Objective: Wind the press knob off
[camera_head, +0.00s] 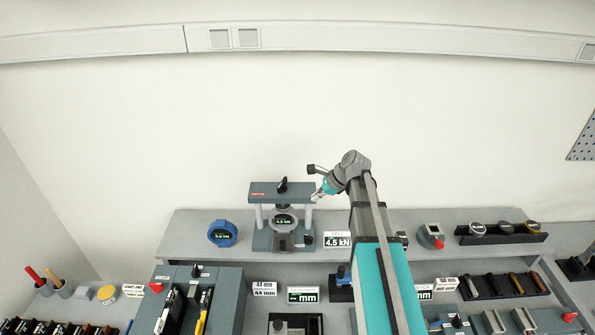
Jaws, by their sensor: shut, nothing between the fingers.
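The press (262,193) is a small dark grey frame with two light posts, standing on the raised shelf against the back wall. A black knob (282,185) sits on top of its crossbeam. A round cell with a dark display (284,221) sits between the posts, and a smaller black knob (308,240) is at the base's right. My gripper (315,196) is shut and empty, at the right end of the crossbeam, to the right of the top knob and apart from it. The fingertips are small, and whether they touch the press cannot be told.
A blue round gauge (222,233) stands left of the press. A "4.5 kN" label (337,240) stands to its right. My arm covers part of the shelf right of that. A grey box with a red button (431,236) and a black rack (502,238) stand farther right.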

